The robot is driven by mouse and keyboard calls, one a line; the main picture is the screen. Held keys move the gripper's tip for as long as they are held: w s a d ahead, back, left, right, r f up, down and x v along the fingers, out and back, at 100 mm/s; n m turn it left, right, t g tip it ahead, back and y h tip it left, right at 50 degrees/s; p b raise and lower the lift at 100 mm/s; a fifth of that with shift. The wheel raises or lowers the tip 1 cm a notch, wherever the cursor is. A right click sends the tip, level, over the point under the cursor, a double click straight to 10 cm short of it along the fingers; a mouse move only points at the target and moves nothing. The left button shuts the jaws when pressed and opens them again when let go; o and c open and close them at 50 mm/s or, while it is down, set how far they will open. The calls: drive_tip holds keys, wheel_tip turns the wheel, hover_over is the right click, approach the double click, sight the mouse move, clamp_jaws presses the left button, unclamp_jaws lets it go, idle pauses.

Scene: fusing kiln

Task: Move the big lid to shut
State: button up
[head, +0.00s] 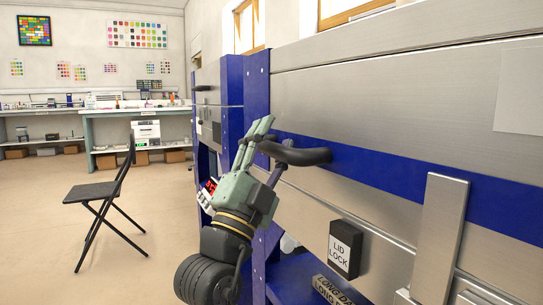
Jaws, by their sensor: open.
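The big lid (400,125) fills the right side of the head view as a brushed steel front with a blue band (400,182) along it. A dark curved handle (300,155) sticks out at the band's left end. My grey-green gripper (262,128) is at the left end of this handle, with its fingers pointing up and open. The fingers overlap the handle in the picture; I cannot tell whether they touch it. A seam runs below the band, and I cannot tell from this angle whether the lid is fully down.
A black box marked LID LOCK (345,249) and an upright steel bar (440,235) are on the front below the handle. A blue-framed unit (231,95) stands behind my gripper. A black folding chair (103,193) stands on open floor at left, with workbenches (130,112) beyond.

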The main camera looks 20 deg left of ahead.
wheel_tip(320, 180, up, 8)
drive_tip(key=shift+f, duration=0.15)
drive_tip(key=shift+s+f, duration=0.1)
